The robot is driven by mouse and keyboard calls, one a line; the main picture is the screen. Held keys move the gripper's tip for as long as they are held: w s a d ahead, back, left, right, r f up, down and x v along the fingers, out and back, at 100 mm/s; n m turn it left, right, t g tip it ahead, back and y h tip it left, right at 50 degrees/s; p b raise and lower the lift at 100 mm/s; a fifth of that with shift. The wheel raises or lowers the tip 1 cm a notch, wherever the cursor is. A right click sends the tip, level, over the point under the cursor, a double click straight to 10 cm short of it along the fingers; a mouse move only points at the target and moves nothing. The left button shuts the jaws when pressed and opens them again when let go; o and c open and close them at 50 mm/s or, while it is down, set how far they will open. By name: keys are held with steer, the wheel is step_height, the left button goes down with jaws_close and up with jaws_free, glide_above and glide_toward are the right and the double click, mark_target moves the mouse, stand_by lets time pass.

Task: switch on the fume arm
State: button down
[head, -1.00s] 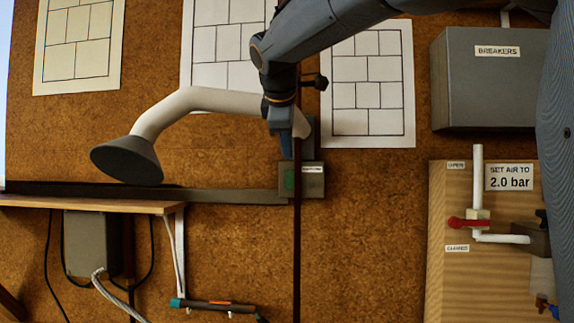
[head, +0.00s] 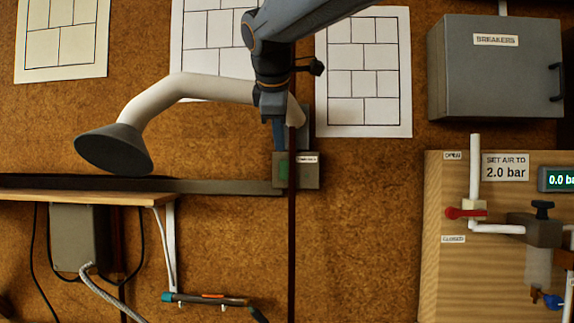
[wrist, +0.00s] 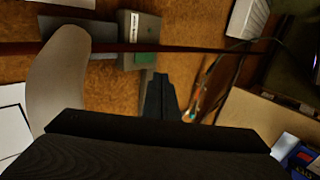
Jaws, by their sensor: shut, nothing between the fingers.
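The fume arm (head: 190,88) is a pale bent pipe with a dark grey hood (head: 115,148) at its left end. It joins the wall beside a grey switch box (head: 309,178) with a green button (head: 283,170) and a small label. In the wrist view the switch box (wrist: 140,28) is at top centre and the pale pipe (wrist: 62,80) at left. My gripper (head: 279,148) is shut and empty, just above the green button in the head view. Its fingertips (wrist: 158,78) point towards the box. I cannot tell whether they touch it.
A thin dark vertical rod (head: 292,250) crosses in front of the switch box. A shelf (head: 90,198) is at left. A breakers cabinet (head: 490,85) and a wooden air panel (head: 435,280) with a red-handled valve (head: 465,212) are at right. The cork wall below the box is mostly clear.

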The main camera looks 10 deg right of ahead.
steer(key=p, duration=0.3)
glide_toward(285, 177)
step_height(285, 177, down, 3)
steer(key=w, duration=0.1)
steer(key=w+p, duration=0.1)
steer(key=shift+w+d+f, duration=0.25)
steer(key=shift+w+d, duration=0.05)
steer(key=shift+w+d+f+p, duration=0.1)
steer(key=shift+w+p, duration=0.1)
steer(key=shift+w, duration=0.15)
steer(key=shift+w+d+f+p, duration=0.1)
steer(key=shift+w+p, duration=0.1)
steer(key=shift+w, duration=0.15)
steer(key=shift+w+d+f+b, duration=0.1)
steer(key=shift+d+b, duration=0.05)
steer(key=shift+b, duration=0.45)
